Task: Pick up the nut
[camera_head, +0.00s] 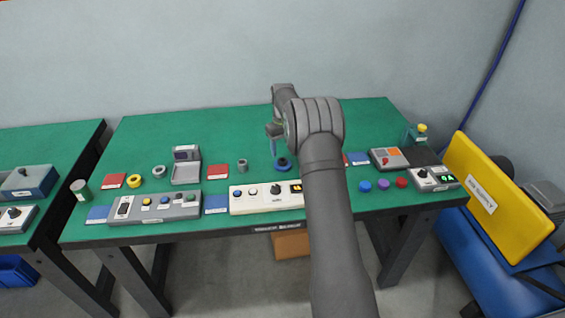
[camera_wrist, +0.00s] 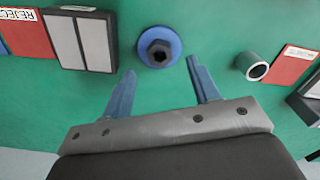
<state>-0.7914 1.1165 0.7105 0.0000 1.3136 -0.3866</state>
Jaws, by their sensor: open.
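A round blue piece (camera_wrist: 174,40) with a dark hexagonal centre (camera_wrist: 159,51) lies flat on the green table. It is the most nut-like thing in view, though I cannot tell whether the dark hexagon is a hole or a separate part. In the head view the blue piece (camera_head: 283,163) sits just left of my arm. My gripper (camera_wrist: 162,68) is open and empty, with its two blue fingers spread. In the wrist view the piece lies just past the fingertips, between their lines, apart from both. In the head view my gripper (camera_head: 273,147) hangs above and beside it.
A grey hollow cylinder (camera_wrist: 252,66) and a red card (camera_wrist: 293,66) lie to the right in the wrist view. A grey-white panel device (camera_wrist: 80,40) and a red REJECT card (camera_wrist: 28,40) lie left. A white control box (camera_head: 262,200) stands at the table's front. The table's back is clear.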

